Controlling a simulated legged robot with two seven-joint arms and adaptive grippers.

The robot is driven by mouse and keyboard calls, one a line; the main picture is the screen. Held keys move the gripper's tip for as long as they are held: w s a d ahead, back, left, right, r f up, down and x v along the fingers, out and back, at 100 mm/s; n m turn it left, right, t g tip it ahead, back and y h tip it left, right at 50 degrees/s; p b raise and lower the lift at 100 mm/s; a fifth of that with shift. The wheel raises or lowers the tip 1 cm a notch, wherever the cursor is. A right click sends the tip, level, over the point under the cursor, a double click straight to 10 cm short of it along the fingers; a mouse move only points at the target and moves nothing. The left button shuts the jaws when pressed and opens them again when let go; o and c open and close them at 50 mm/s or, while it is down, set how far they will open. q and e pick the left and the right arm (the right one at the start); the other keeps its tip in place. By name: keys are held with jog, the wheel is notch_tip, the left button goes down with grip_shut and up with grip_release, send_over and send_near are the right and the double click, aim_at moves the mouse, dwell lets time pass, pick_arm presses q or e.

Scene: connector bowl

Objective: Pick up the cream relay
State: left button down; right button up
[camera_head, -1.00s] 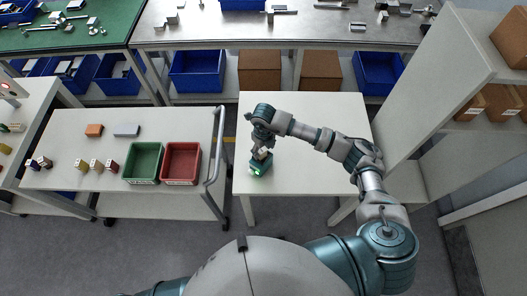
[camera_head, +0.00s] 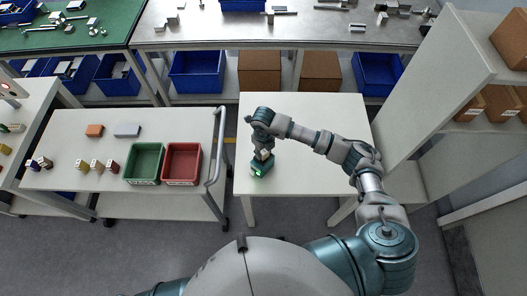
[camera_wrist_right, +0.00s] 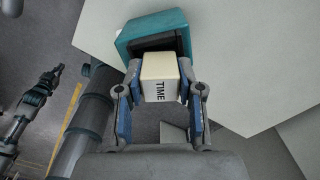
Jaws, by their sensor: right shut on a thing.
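The cream relay (camera_wrist_right: 158,78), a small block lettered TIME, is between the two fingers of my right gripper (camera_wrist_right: 160,94) in the right wrist view. My right gripper is shut on it. A teal housing (camera_wrist_right: 143,28) with a dark opening is right behind the relay; I cannot tell whether they touch. In the head view my right gripper (camera_head: 264,154) is over the left part of the white table (camera_head: 310,180), beside the teal housing (camera_head: 262,166) with its green light. My left gripper is not in the head view.
To the left, a cart (camera_head: 60,140) holds a green bin (camera_head: 144,182), a red bin (camera_head: 182,182) and several small blocks. Its grey handle (camera_head: 216,150) rises near the table. A shelf unit (camera_head: 425,130) stands at the right. Most of the table top is clear.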

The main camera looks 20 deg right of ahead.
aim_at(262, 152)
jog(key=shift+a+r, duration=0.1)
jog(key=shift+r, duration=0.25)
jog(key=shift+s+a+r+b, duration=0.15)
jog(key=shift+r+b, duration=0.15)
jog(key=shift+r, duration=0.35)
jog(key=shift+s+a+r+b, duration=0.15)
jog(key=shift+r+b, duration=0.15)
jog(key=shift+r, duration=0.3)
jog(key=s+a+b, duration=0.1)
jog(key=s+a, duration=0.1)
jog(key=s, duration=0.5)
jog(key=s+a+r+b, duration=0.1)
jog(key=s+a, duration=0.1)
jog(key=s, duration=0.5)
jog(key=shift+s+a+r, duration=0.3)
jog(key=shift+w+d, duration=0.1)
